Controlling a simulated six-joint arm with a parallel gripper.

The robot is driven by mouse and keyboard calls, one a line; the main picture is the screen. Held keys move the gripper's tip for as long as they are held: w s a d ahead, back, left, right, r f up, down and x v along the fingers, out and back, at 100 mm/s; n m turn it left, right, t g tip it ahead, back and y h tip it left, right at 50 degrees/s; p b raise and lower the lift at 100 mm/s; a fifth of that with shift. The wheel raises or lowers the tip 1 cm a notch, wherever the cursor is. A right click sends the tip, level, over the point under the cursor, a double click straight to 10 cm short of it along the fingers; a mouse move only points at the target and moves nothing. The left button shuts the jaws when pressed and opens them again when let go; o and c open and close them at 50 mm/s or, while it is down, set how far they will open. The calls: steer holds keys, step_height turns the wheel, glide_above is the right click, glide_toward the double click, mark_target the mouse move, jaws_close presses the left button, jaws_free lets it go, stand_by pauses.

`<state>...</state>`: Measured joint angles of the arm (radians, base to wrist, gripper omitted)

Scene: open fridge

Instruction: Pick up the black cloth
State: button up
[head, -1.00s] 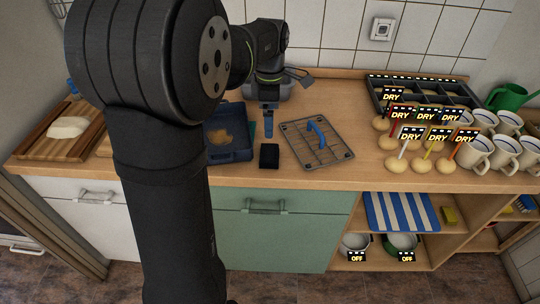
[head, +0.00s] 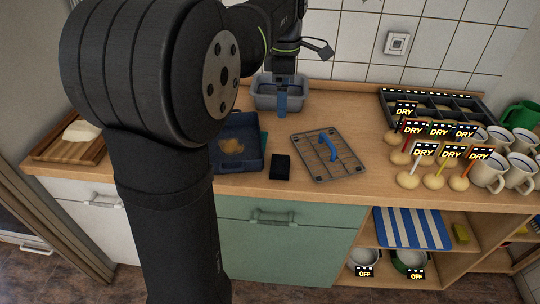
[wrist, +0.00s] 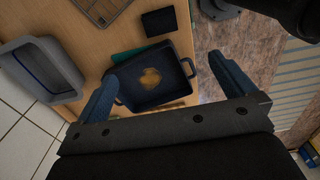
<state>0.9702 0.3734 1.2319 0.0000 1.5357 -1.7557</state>
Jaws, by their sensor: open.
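The black cloth (head: 280,167) is a small dark, folded-looking block on the wooden counter, between the blue tray and the wire rack. It also shows in the wrist view (wrist: 158,21), beyond the tray's far edge. My gripper (head: 281,106) is open and empty, with blue fingers pointing down. In the head view it appears behind the cloth, in front of the grey basin and apart from the cloth. In the wrist view the open fingers (wrist: 163,70) frame the blue tray, with the cloth past them.
A blue tray (head: 248,162) with a brown stain lies left of the cloth. A grey basin (head: 262,95) stands behind. Mugs (head: 487,174) and labelled round items crowd the right. Counter behind the rack is clear.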

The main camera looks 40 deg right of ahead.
steer(key=shift+r, duration=0.15)
stand_by(0.4)
steer(key=w+a+f+g+h, duration=0.3)
steer(key=w+a+f, duration=0.2)
steer(key=f, duration=0.2)
glide_above(280, 163)
steer(key=w+a, duration=0.2)
step_height(280, 163, down, 11)
steer(key=shift+s+r, duration=0.1)
steer(key=shift+r, duration=0.05)
steer(key=shift+x, duration=3.1)
steer(key=c, duration=1)
